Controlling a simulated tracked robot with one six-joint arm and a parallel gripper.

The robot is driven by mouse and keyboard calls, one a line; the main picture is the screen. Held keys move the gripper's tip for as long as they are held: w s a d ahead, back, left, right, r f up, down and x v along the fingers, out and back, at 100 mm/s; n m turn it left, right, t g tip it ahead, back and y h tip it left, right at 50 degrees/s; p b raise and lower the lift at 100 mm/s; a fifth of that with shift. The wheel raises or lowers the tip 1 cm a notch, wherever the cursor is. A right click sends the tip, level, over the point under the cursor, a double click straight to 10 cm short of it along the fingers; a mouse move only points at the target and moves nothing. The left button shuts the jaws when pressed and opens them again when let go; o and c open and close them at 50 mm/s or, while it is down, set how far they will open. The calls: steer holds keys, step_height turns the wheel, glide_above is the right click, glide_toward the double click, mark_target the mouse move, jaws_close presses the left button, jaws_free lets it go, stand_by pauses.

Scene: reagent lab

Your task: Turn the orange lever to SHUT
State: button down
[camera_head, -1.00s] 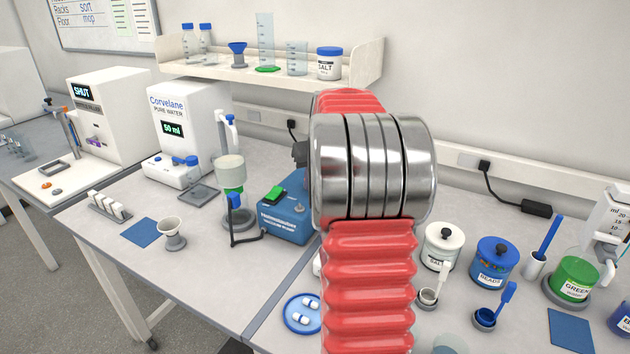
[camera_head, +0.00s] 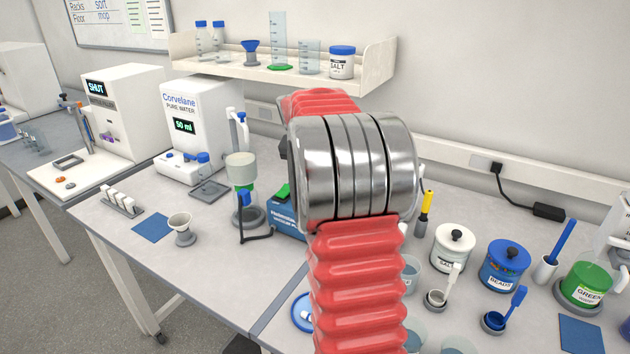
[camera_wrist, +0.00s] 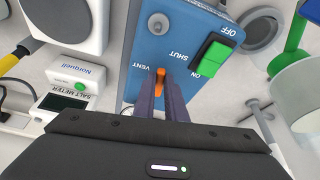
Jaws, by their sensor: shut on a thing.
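The blue pump box (camera_wrist: 200,25) fills the upper middle of the wrist view, with the words VENT, SHUT, ON and OFF on its face. The orange lever (camera_wrist: 159,77) stands beside the word VENT; SHUT is printed a little to its right. My gripper (camera_wrist: 160,88) is shut on the lever, a dark finger on each side of it. A green switch (camera_wrist: 215,57) sits on the box near ON. In the head view, the blue pump box (camera_head: 284,218) is mostly behind my red and silver arm, which hides the lever and my gripper there.
The Norquell salt meter (camera_wrist: 68,103) lies left of the box in the wrist view. A green-and-clear filter flask (camera_head: 242,172) stands left of the box in the head view. White (camera_head: 452,246) and blue jars (camera_head: 503,266) stand to the right.

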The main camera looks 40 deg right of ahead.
steer(key=shift+w+a+m+g, duration=0.15)
steer(key=shift+w+m+g, duration=0.2)
steer(key=shift+m, duration=0.65)
steer(key=shift+w, duration=0.1)
steer(key=c, duration=1.8)
jaws_free()
steer(key=shift+r, duration=0.1)
steer(key=v, duration=1.3)
steer(key=shift+a+r, duration=0.2)
steer(key=shift+a, duration=0.15)
steer(key=shift+w, duration=0.1)
